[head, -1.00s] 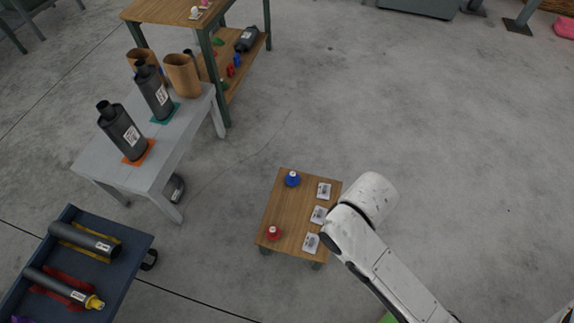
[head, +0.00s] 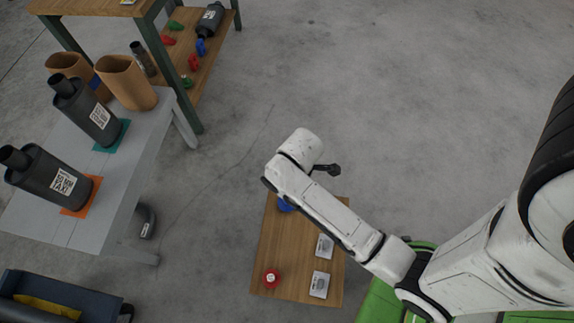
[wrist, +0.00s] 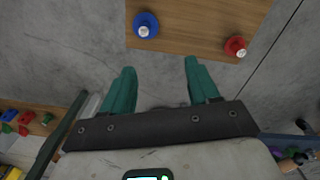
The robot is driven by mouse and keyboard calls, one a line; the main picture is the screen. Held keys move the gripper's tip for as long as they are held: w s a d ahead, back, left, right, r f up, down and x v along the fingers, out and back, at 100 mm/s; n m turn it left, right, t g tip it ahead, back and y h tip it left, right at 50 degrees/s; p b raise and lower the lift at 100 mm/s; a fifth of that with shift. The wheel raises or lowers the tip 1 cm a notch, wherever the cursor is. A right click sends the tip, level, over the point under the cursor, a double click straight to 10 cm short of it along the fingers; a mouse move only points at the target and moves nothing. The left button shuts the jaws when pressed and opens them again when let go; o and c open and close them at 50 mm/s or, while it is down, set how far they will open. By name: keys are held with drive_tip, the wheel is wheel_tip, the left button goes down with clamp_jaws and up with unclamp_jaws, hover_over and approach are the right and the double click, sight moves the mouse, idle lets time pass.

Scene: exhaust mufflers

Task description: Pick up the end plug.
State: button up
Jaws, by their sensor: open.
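Two plug-like parts with pale tops stand on a low wooden table (head: 305,262): a blue one (head: 285,206) at the far side and a red one (head: 271,279) at the near left. I cannot tell which is the end plug. My arm partly hides the blue one in the head view. In the wrist view, the blue part (wrist: 146,25) is at upper left and the red part (wrist: 235,46) at upper right. My gripper (wrist: 160,66) is open and empty, its teal fingers over bare floor beside the table edge, apart from both parts.
White labelled cards (head: 319,284) lie along the table's right side. A grey bench (head: 60,232) on the left bears dark mufflers (head: 88,112) and brown containers (head: 126,82). A shelf behind holds several coloured parts (head: 193,62). The middle floor is clear.

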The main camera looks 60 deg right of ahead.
drive_tip(key=w+d+f+n+b, duration=0.1)
drive_tip(key=f+n+b, duration=0.1)
drive_tip(key=f, duration=0.2)
drive_tip(key=w+d+f+n+b, duration=0.1)
drive_tip(key=f+n+b, duration=0.1)
drive_tip(key=f, duration=0.3)
drive_tip(key=w+d+f+n+b, duration=0.1)
drive_tip(key=f+b, duration=0.2)
drive_tip(key=f, duration=0.2)
drive_tip(key=shift+w+n, duration=0.35)
drive_tip(key=shift+n, duration=0.05)
drive_tip(key=shift+f+b, duration=0.3)
drive_tip(key=shift+b, duration=0.1)
wheel_tip(320, 180, down, 5)
drive_tip(key=shift+b, duration=1.1)
drive_tip(key=f+b, duration=0.2)
drive_tip(key=f, duration=0.1)
drive_tip(key=f+b, duration=0.1)
drive_tip(key=f, duration=0.1)
drive_tip(key=shift+w+a+f, duration=0.15)
drive_tip(key=shift+w+a, duration=0.15)
drive_tip(key=shift+w, duration=0.1)
clamp_jaws()
